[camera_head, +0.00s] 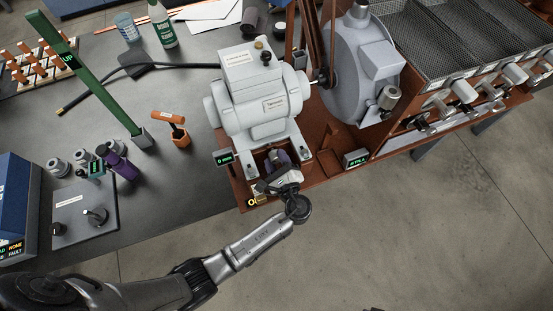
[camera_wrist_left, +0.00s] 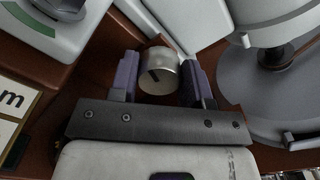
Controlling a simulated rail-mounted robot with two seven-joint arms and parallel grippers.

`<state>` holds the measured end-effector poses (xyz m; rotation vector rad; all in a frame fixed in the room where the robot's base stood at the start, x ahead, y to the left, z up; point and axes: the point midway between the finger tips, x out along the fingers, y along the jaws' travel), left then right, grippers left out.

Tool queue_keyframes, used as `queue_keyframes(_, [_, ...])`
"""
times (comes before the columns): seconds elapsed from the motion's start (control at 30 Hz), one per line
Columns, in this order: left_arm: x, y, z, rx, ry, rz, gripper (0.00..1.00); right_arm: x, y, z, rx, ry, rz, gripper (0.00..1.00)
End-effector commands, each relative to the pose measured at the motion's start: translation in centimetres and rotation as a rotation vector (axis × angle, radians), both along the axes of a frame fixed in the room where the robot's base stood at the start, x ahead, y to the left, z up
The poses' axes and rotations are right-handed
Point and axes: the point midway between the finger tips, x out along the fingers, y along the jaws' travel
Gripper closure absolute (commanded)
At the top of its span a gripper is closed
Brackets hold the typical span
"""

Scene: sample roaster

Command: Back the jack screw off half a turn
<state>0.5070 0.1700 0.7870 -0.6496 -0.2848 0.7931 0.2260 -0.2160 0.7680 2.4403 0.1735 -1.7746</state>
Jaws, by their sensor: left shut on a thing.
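The jack screw shows in the left wrist view as a short silver knob (camera_wrist_left: 159,72) with a dark line on its face. My left gripper (camera_head: 279,161) reaches in at the front of the grey motor (camera_head: 262,98), low by its base. In the left wrist view its two purple-grey fingers stand on either side of the knob, and the gripper is shut on it. In the head view the gripper and wrist hide the screw. A small display (camera_head: 223,158) left of the motor base reads 0 mm. My right gripper is not in view.
A second display (camera_head: 356,158) reads STILL on the brown base right of the gripper. A large grey round housing (camera_head: 358,65) stands behind it. On the bench at left are an orange holder (camera_head: 172,130), a green post (camera_head: 90,72) and a purple bottle (camera_head: 120,163). The floor in front is clear.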

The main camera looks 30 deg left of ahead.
Motion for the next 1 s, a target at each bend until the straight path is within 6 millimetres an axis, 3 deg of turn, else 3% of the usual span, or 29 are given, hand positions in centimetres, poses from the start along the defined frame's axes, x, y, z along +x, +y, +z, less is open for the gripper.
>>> queue_keyframes(0.2, [0.0, 0.0, 0.0, 0.001, 0.001, 0.0, 0.8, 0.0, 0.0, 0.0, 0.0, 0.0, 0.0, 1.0])
queue_keyframes(0.23, [0.0, 0.0, 0.0, 0.001, 0.001, 0.0, 0.54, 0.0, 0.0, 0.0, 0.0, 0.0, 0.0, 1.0])
queue_keyframes(0.5, [0.0, 0.0, 0.0, 0.001, 0.001, 0.0, 0.31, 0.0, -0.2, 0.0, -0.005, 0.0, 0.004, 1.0])
queue_keyframes(0.77, [-0.1, -0.2, 0.0, 0.001, 0.002, -0.001, 0.31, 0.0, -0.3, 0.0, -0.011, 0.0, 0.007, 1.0])
queue_keyframes(1.0, [-2.2, -2.4, 0.1, -0.001, 0.003, -0.001, 0.31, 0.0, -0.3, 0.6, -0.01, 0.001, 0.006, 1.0])
